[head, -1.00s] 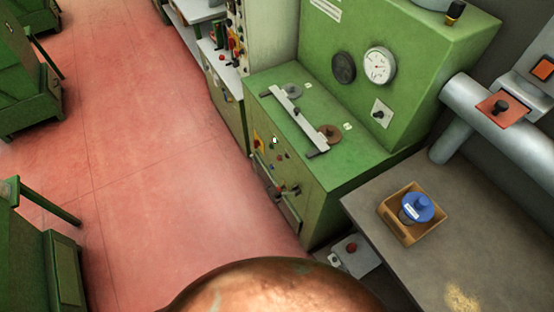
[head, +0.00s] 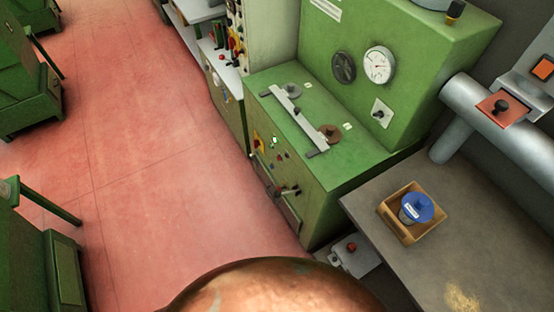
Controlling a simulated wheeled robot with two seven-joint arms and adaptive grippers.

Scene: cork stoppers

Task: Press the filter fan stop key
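No key in the head view carries a label I can read, so I cannot tell which one is the filter fan stop key. A red button (head: 351,247) sits on a small grey box (head: 343,259) low beside the green machine. The machine's front panel (head: 275,150) has several small coloured buttons and a dark lever. A round dark fan or vent (head: 344,66) is on its upright face, left of a white dial (head: 379,65). Neither gripper is in view.
A grey table (head: 375,200) at the lower right holds a wooden tray (head: 437,233) with a blue-topped jar (head: 417,208). A grey pipe (head: 465,97) stands behind, near an orange plate with a black knob (head: 502,106). The red floor (head: 160,180) is open at left.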

